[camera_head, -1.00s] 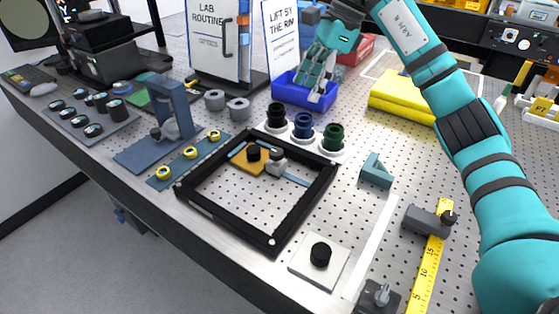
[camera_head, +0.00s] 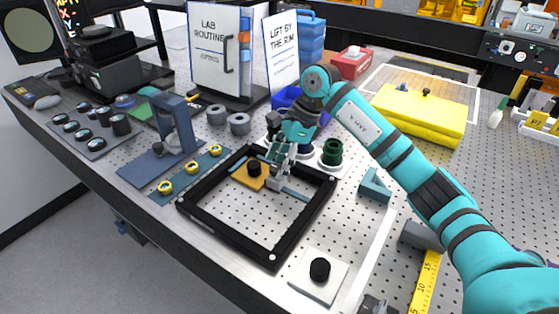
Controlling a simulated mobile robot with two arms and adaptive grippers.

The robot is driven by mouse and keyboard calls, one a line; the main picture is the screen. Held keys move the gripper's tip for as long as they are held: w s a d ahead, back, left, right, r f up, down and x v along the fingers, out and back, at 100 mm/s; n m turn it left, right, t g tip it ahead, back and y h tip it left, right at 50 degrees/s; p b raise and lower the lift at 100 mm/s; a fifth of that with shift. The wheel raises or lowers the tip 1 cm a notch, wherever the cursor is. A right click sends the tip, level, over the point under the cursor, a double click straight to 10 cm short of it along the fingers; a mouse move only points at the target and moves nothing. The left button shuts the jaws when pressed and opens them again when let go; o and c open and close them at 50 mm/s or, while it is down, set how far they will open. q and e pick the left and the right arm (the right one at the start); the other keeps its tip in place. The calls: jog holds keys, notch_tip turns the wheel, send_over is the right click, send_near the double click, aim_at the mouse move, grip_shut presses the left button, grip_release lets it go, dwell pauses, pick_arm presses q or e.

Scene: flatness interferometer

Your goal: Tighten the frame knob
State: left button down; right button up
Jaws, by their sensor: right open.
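A black square frame (camera_head: 225,232) lies on the perforated table. Inside its far part is an orange plate (camera_head: 243,180) with a black knob (camera_head: 254,168). Beside it on the right is a small grey clamp block (camera_head: 273,185) on a blue strip (camera_head: 295,194). My right gripper (camera_head: 279,172) is open and points down at the grey block, with its fingers around or just above the block's top. The fingers hide most of that top, and I cannot tell whether they touch it. My left gripper is not in view.
Dark round posts, the green one (camera_head: 332,152) clearest, stand just behind the frame. A blue bin (camera_head: 287,98) is behind them. A teal bracket (camera_head: 375,186) and a white plate with a black knob (camera_head: 319,270) are to the right. A blue stand (camera_head: 178,133) is to the left.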

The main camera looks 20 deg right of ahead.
jog(key=shift+f, duration=0.15)
grip_shut()
dwell(0.4)
